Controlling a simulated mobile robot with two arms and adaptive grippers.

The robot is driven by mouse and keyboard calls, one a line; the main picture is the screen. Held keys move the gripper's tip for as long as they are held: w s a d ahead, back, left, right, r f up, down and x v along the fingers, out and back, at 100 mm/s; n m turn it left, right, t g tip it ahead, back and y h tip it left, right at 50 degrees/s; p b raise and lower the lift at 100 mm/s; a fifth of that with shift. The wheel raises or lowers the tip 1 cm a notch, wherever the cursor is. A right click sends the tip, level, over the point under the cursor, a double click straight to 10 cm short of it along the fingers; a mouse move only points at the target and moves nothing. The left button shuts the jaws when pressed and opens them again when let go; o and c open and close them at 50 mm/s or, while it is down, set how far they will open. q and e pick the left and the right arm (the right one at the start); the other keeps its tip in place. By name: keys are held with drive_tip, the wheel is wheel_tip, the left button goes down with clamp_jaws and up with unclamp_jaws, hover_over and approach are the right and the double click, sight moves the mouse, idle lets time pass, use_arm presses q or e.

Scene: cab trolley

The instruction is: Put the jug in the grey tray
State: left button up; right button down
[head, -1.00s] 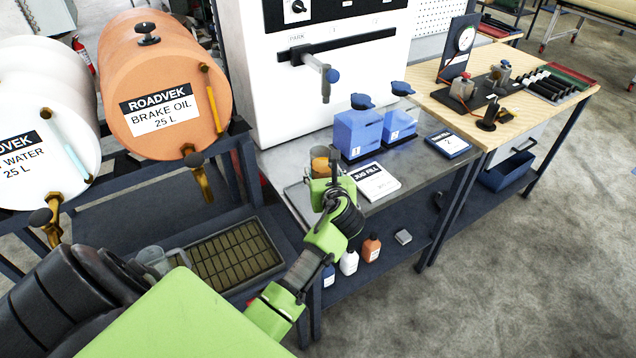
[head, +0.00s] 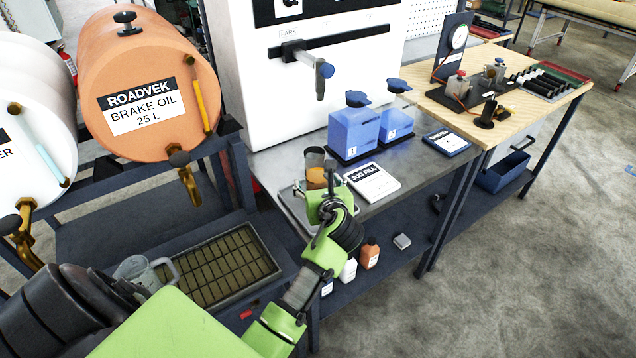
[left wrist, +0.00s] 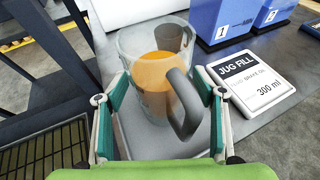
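The clear jug (head: 316,177) holds orange liquid. In the left wrist view the jug (left wrist: 155,95) is upright between the fingers of my left gripper (left wrist: 160,100), its grey handle towards the camera on the right. The fingers look closed on its sides. In the head view my left gripper (head: 322,192) largely hides the jug's lower part. The grey tray (head: 292,204) lies on the bench under the jug; it also shows in the left wrist view (left wrist: 135,148). I cannot tell whether the jug's base touches it. My right gripper is not in view.
A white "JUG FILL" card (head: 373,181) lies right of the jug, with blue containers (head: 353,132) behind it. The orange barrel (head: 150,85) is at left.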

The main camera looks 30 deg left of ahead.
use_arm(q)
drive_tip(key=shift+r, duration=0.1)
drive_tip(key=shift+d+r, duration=0.1)
drive_tip(key=v, duration=1.2)
drive_tip(key=shift+b, duration=0.45)
